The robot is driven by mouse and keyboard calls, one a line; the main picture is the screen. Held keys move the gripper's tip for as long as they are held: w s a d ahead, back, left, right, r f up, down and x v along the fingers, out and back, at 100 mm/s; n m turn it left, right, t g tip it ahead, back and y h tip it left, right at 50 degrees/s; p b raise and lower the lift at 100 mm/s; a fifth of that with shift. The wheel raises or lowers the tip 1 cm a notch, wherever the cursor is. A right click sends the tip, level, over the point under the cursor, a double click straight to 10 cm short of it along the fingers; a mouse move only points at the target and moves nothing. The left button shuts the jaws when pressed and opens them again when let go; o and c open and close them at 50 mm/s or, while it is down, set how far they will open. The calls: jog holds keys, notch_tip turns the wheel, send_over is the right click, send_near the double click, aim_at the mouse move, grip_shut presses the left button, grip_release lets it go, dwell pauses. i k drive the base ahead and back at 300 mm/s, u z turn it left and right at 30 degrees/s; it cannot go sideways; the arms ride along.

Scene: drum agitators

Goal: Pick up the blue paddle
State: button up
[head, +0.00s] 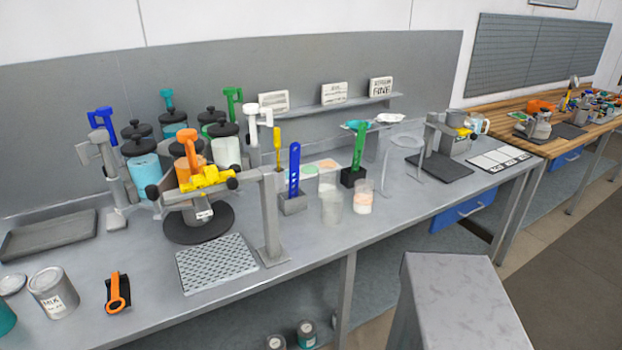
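A blue paddle (294,168), flat with a row of holes, stands upright in a small dark grey holder (293,204) near the middle of the bench. Its lower end is hidden in the holder. A similar green paddle (359,145) stands in a black holder (353,177) to its right. My gripper is not in view.
A post stand with a yellow clamp (206,178) is close left of the blue paddle. Clear cups (331,207) stand close to its right. Drums with coloured handles (143,167) crowd the back left.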

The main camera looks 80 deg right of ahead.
aim_at(294, 154)
jog(key=z, duration=1)
jog(key=k, duration=0.6)
jog(key=z, duration=0.1)
jog(key=i, duration=0.6)
